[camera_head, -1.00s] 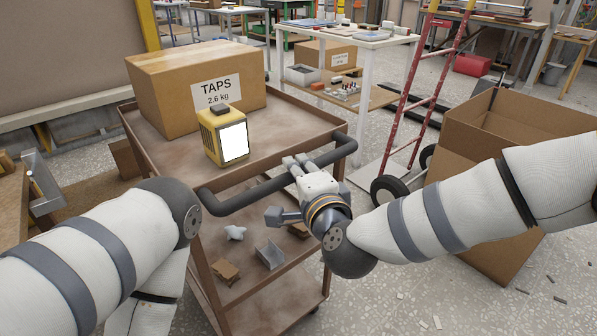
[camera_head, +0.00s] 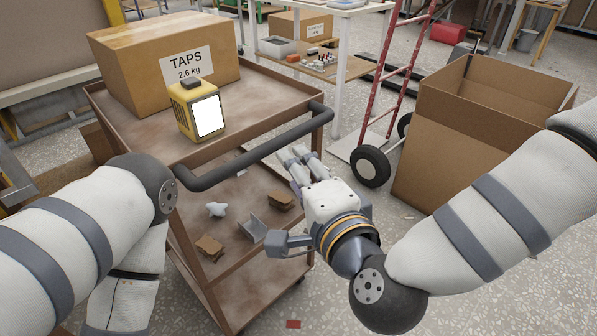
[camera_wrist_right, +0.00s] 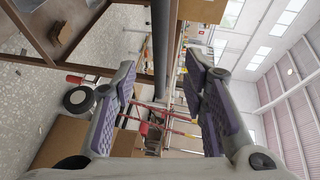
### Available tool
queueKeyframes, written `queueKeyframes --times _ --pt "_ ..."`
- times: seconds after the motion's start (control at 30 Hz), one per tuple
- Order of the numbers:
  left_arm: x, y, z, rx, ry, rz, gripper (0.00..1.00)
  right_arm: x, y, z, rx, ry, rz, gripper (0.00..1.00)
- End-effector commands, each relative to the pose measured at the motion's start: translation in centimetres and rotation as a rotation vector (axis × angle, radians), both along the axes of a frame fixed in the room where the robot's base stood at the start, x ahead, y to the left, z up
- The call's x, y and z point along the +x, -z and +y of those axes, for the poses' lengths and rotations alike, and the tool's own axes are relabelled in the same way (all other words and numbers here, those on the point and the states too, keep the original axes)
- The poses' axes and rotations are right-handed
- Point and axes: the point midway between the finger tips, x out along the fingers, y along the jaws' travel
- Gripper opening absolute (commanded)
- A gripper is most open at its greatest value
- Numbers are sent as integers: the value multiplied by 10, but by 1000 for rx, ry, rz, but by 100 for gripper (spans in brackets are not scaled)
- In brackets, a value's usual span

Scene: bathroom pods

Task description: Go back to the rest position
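My right gripper (camera_head: 301,158) is open and empty in the head view, off the near side of the cart's dark push handle (camera_head: 262,147). In the right wrist view its two padded fingers (camera_wrist_right: 164,88) stand apart, with the handle bar (camera_wrist_right: 160,45) seen ahead between them and not held. My left arm (camera_head: 75,235) comes in from the left and bends down beside the cart. My left gripper is out of view.
The brown cart (camera_head: 130,135) carries a TAPS carton (camera_head: 125,75) and a yellow device (camera_head: 180,115); small parts lie on its lower shelf. A red hand truck (camera_head: 388,90) and an open carton (camera_head: 440,140) stand to the right. Floor shows between cart and carton.

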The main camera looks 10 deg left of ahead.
Motion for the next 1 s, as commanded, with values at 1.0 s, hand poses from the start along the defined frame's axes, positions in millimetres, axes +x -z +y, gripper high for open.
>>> queueKeyframes --times 1.0 --pt "35 -36 0 -1 -3 -119 40 -315 267 -236 -1031 -719 781 40"
